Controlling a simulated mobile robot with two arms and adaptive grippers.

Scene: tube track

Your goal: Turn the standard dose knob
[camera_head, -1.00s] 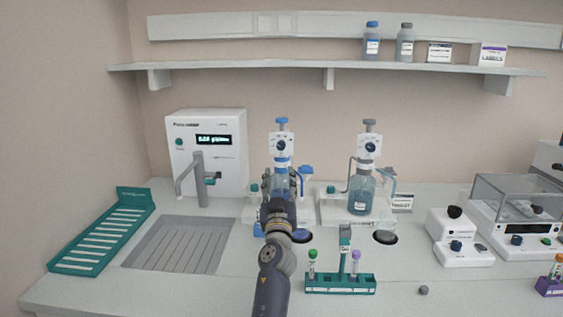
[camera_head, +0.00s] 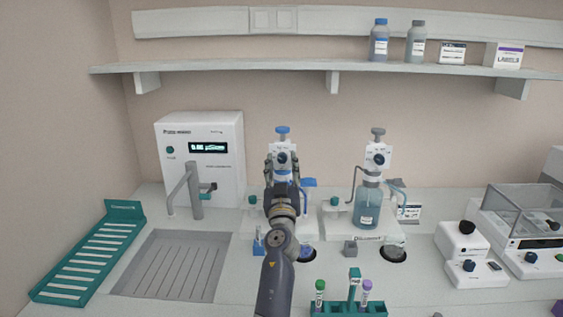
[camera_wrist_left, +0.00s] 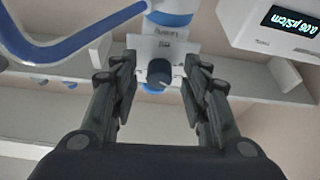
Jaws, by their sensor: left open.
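The blue-topped dispenser (camera_head: 282,140) stands behind my left gripper, with a dark round knob (camera_head: 282,158) on its white front plate. The knob also shows in the left wrist view (camera_wrist_left: 159,73), where the picture is upside down. My left gripper (camera_head: 281,167) is open in front of the knob. In the left wrist view its fingers (camera_wrist_left: 160,84) are on either side of the knob, with gaps to both. Whether they reach past its face is hard to tell. The dispenser's lower part is hidden by my arm. My right gripper is not in view.
A similar grey-topped dispenser (camera_head: 377,158) with a bottle stands to the right. A white meter (camera_head: 222,165) with a tap stands to the left. A teal tube rack (camera_head: 375,310) is at the front. A shelf (camera_head: 300,66) runs above.

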